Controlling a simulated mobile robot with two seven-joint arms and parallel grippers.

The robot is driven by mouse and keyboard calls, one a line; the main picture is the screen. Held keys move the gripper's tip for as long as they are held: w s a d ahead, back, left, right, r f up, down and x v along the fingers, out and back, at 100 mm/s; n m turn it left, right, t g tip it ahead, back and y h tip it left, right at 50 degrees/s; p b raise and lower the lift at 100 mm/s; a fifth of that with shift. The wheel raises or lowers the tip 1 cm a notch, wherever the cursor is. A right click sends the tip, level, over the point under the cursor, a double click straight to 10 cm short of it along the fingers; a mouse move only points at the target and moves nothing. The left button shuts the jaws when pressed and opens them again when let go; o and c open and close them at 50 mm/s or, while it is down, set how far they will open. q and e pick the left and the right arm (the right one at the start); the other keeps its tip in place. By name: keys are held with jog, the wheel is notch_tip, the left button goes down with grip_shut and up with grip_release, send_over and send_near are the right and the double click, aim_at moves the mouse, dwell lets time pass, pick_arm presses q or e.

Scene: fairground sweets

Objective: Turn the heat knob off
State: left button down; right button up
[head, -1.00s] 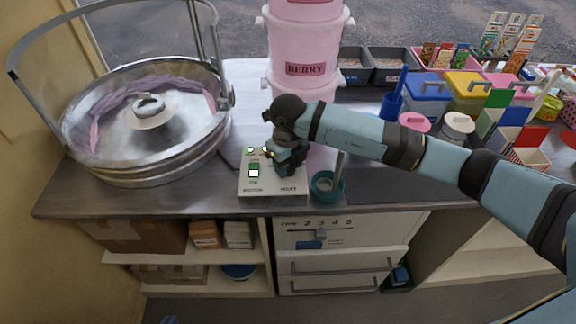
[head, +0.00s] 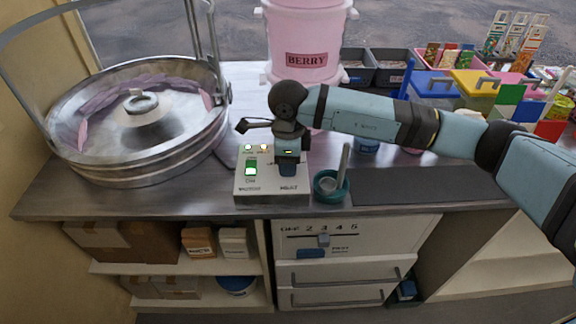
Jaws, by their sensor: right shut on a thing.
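The control box (head: 245,185) is a pale panel on the counter beside the round metal floss pan. Its left half has a switch (head: 251,166) showing green and white, with small lit lamps above it. My right gripper (head: 288,168) points down onto the right half of the box and is shut. The heat knob is hidden behind the gripper, so its setting cannot be read; the gripper appears shut on it. The small print on the box is too blurred to read surely. My left gripper is out of view.
The floss pan (head: 150,175) with pink floss stands left. A teal cup (head: 331,187) with a scoop stands close right of the box. A pink berry tub (head: 306,60) is behind. A cabinet below has a slider (head: 323,240) and drawers. Dark matting (head: 420,184) lies clear at right.

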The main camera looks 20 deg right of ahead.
jog(key=shift+n, duration=0.5)
jog(key=o, duration=0.9)
jog(key=shift+r, duration=0.1)
notch_tip(320, 180, up, 14)
jog(key=shift+f, duration=0.15)
